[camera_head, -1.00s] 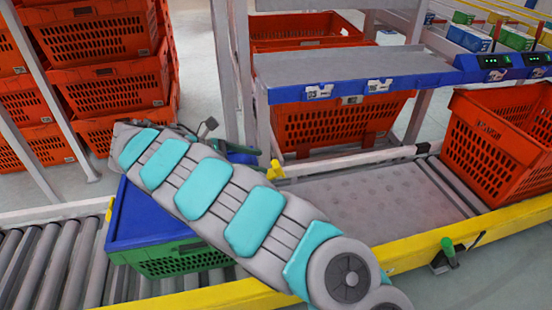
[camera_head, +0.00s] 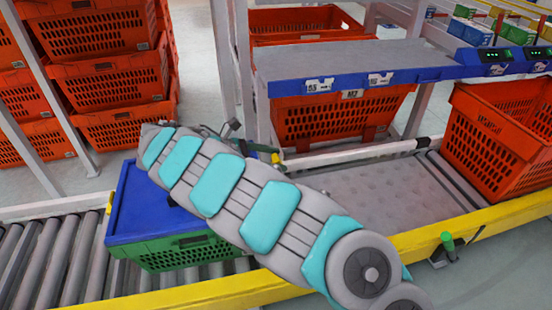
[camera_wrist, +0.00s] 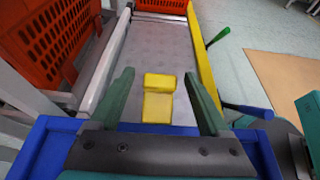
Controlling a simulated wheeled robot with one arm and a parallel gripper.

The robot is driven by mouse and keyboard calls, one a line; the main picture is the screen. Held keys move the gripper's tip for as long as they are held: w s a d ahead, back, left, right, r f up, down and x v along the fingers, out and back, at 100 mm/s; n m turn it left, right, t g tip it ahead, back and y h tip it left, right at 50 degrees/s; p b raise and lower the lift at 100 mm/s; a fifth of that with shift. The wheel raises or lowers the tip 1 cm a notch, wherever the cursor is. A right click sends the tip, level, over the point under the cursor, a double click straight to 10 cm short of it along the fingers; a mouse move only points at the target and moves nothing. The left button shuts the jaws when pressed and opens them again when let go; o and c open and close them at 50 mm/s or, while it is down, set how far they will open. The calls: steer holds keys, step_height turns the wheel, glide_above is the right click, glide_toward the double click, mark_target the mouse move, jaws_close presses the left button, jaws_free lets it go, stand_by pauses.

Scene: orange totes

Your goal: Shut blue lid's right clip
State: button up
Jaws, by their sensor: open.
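The blue lid (camera_head: 150,205) sits on a green crate (camera_head: 185,252) on the roller conveyor. My arm hides its middle and right side in the head view. The lid's blue rim (camera_wrist: 40,145) shows in the wrist view. The yellow right clip (camera_wrist: 158,105) sticks out beyond the lid's edge and looks swung outward, in two yellow parts. It shows as a small yellow bit in the head view (camera_head: 276,158). My gripper (camera_wrist: 158,74) is open, its two green fingers apart on either side of the clip in the picture. I cannot tell whether they touch it.
A yellow rail (camera_head: 430,240) runs along the conveyor's front, with a green-knobbed lever (camera_head: 447,241). An orange tote (camera_head: 500,140) stands at the right end. A shelf with a blue edge (camera_head: 420,76) overhangs behind. The grey belt (camera_head: 370,190) right of the crate is clear.

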steer(key=shift+d+f, duration=0.2)
steer(key=shift+d, duration=0.2)
steer(key=shift+w, duration=0.1)
jaws_close()
stand_by(0.4)
